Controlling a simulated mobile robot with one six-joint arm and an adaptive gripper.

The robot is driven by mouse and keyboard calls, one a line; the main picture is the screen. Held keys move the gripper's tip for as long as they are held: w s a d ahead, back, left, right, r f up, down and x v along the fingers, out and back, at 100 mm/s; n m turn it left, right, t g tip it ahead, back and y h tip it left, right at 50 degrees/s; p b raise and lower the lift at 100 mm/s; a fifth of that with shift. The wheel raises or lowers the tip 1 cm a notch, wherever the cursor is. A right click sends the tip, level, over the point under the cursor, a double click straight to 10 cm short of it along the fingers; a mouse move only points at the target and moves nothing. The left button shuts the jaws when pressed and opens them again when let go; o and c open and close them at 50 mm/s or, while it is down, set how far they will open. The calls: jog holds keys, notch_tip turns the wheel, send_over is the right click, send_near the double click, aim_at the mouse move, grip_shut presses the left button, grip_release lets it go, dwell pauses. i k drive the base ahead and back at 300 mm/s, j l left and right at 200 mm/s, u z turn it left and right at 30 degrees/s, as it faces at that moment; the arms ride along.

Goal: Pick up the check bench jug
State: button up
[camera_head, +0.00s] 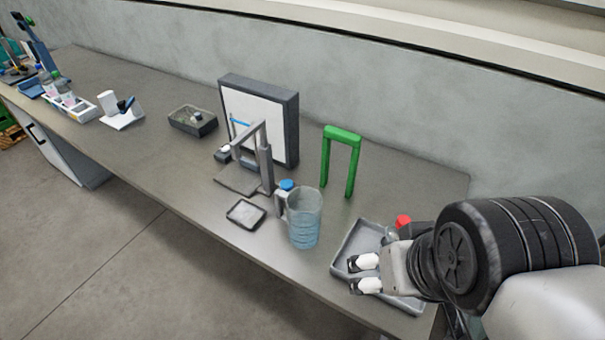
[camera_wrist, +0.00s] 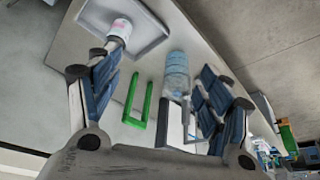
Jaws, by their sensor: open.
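The check bench jug (camera_head: 304,222) is a clear, blue-tinted jug with its handle on the left. It stands upright near the front edge of the bench. It also shows in the wrist view (camera_wrist: 177,74), beyond the fingers and nearer the right one. My gripper (camera_head: 362,274) is to the right of the jug, over the grey tray, apart from the jug. In the wrist view my gripper (camera_wrist: 163,60) has its fingers spread wide with nothing held between them.
A grey tray (camera_head: 346,258) lies right of the jug, with a red-capped item (camera_head: 403,221) by it. A green arch (camera_head: 342,135) stands behind the jug. A grey stand (camera_head: 265,168), a blue-capped item (camera_head: 286,184) and a small dish (camera_head: 246,214) are close on its left.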

aim_at(302, 218)
jog(key=i+j+z, duration=0.15)
jog(key=j+z, duration=0.25)
jog(key=j, duration=0.25)
jog(key=j+z, duration=0.35)
jog(key=j, duration=0.3)
jog(key=j+z, duration=0.4)
jog(key=j, duration=0.3)
